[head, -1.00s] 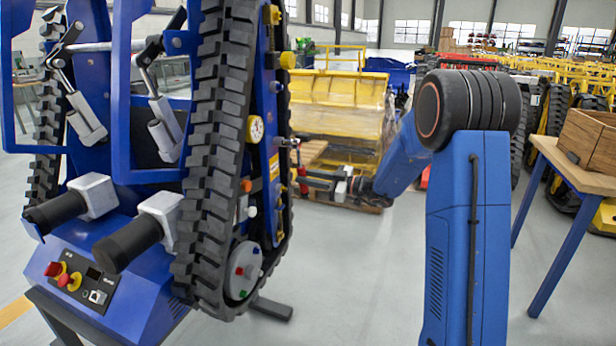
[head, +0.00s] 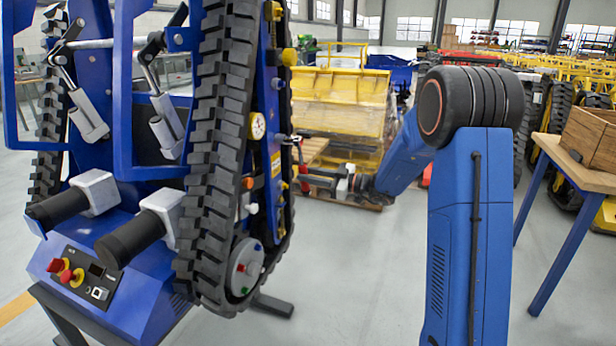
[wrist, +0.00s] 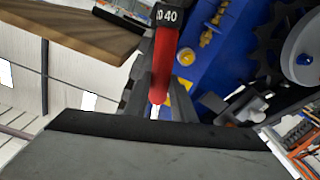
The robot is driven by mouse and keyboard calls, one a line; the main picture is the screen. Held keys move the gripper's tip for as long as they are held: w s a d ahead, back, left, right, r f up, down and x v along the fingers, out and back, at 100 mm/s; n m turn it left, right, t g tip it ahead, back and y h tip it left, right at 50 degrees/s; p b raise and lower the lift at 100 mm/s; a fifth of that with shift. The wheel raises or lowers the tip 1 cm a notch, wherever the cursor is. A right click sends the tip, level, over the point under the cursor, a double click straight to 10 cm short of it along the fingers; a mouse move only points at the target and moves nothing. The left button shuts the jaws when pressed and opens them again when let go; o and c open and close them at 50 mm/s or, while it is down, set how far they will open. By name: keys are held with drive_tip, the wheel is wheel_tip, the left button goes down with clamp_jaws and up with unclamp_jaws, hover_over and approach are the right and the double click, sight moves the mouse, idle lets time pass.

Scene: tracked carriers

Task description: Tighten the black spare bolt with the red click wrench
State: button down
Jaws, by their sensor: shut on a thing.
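My gripper (head: 345,186) is shut on the red click wrench (head: 318,180), beside the right side of the blue tracked carrier (head: 272,110). In the wrist view the red wrench (wrist: 164,65) has a black band with white numbers. No other black bolt stands out clearly.
The carrier's side bears a gauge (head: 257,126), coloured knobs and a grey hub disc (head: 245,268). A wooden table (head: 575,160) with a wooden crate (head: 592,135) stands at the right. A yellow machine (head: 345,105) stands behind. The floor between carrier and table is clear.

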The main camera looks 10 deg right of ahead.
drive_tip(key=shift+d, duration=0.1)
idle(0.3)
drive_tip(key=shift+v, duration=1.7)
drive_tip(key=shift+s+r, duration=0.1)
